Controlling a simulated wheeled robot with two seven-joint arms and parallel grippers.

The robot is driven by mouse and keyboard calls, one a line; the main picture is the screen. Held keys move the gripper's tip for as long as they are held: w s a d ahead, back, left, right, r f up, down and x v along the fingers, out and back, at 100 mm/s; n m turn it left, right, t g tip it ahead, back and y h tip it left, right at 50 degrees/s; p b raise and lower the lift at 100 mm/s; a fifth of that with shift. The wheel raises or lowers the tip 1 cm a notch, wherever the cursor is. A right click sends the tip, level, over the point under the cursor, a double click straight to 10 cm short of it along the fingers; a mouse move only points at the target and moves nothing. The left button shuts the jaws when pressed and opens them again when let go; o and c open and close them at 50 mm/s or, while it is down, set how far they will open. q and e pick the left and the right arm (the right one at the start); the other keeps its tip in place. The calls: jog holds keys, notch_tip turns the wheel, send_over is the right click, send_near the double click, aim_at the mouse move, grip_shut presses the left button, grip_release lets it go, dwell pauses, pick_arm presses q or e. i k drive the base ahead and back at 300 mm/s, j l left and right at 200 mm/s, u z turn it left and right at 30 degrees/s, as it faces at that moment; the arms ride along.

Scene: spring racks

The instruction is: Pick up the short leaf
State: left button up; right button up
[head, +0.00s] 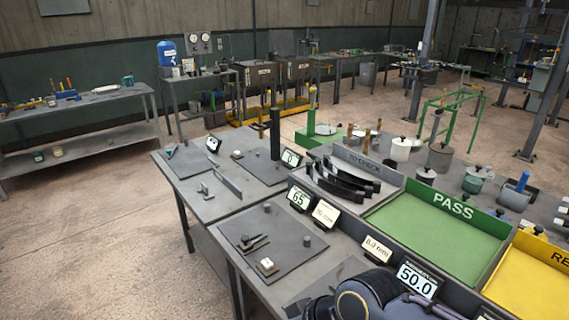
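Several dark curved leaves (343,182) lie side by side in the grey tray marked TO CHECK (372,168), at the middle of the table. They overlap in this view, and I cannot tell for sure which is the short leaf. Their ends reach towards the tray's left side. Neither of my grippers shows in the head view.
Right of the leaves are the green PASS tray (435,235) and a yellow tray (530,280), both empty where visible. Display signs, including one reading 50.0 (417,280), stand along the front. A grey plate with small gauges (268,240) lies left. Lidded pots (440,156) stand behind.

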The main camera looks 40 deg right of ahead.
aim_at(357, 197)
jog(key=i, duration=2.55)
jog(key=i+z, duration=0.1)
jog(key=z, duration=0.35)
jog(key=i+z, duration=0.1)
jog(key=z, duration=0.35)
jog(key=j+z, duration=0.1)
jog(key=z, duration=0.35)
jog(key=i+j+z, duration=0.15)
jog(key=z, duration=0.3)
jog(key=j+z, duration=0.1)
jog(key=z, duration=0.3)
jog(key=l+z, duration=0.1)
jog(key=z, duration=0.3)
jog(key=i+l+z, duration=0.1)
jog(key=z, duration=0.35)
jog(key=l+z, duration=0.1)
jog(key=z, duration=0.3)
jog(key=i+z, duration=0.1)
jog(key=z, duration=0.35)
jog(key=i+l+z, duration=0.1)
jog(key=z, duration=0.3)
jog(key=i+z, duration=0.1)
jog(key=z, duration=0.35)
